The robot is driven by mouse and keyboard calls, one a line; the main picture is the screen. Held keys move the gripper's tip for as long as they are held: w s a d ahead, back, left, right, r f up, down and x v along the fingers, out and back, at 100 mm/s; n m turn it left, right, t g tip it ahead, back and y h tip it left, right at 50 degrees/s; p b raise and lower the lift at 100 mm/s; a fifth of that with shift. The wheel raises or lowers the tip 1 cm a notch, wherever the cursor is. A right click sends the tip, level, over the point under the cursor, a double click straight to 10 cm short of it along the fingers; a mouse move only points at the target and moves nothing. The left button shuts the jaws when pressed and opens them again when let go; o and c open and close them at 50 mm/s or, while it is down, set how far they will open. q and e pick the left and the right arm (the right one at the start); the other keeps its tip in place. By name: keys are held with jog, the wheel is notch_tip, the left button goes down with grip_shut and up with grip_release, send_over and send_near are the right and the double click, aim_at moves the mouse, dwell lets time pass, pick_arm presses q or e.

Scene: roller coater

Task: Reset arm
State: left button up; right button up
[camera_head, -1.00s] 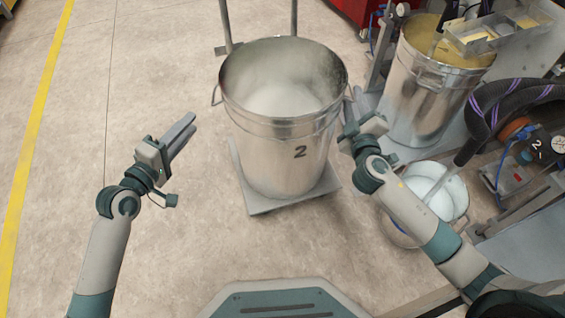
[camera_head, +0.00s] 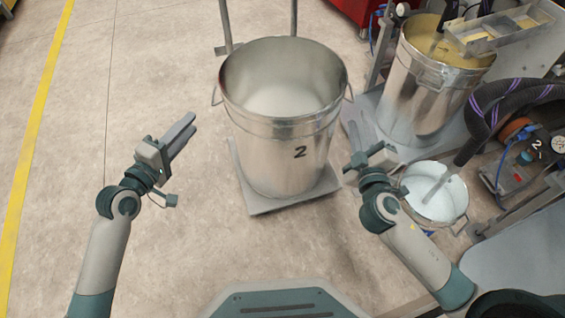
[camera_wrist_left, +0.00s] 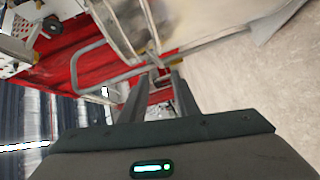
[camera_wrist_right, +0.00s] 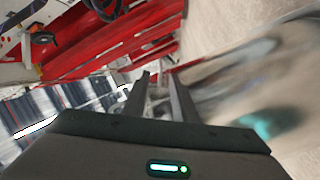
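My left gripper (camera_head: 188,124) is over bare floor left of the large steel drum marked 2 (camera_head: 282,160). In the left wrist view its two fingers (camera_wrist_left: 158,95) are apart, with nothing between them. My right gripper (camera_head: 356,143) is just right of the drum and looks clear of it. In the right wrist view its fingers (camera_wrist_right: 160,98) are also apart and empty. Both forearms point away from my base. In the head view the right fingers are small and partly hidden by the wrist.
The drum, holding pale material, stands on a low platform (camera_head: 265,207). A white-filled pail (camera_head: 436,213) with a hose is beside my right forearm. A second steel drum (camera_head: 410,105) with yellowish contents stands behind it. Floor (camera_head: 160,75) at the left is open.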

pick_arm(q)
jog(key=shift+a+p, duration=0.1)
jog(key=shift+p, duration=0.6)
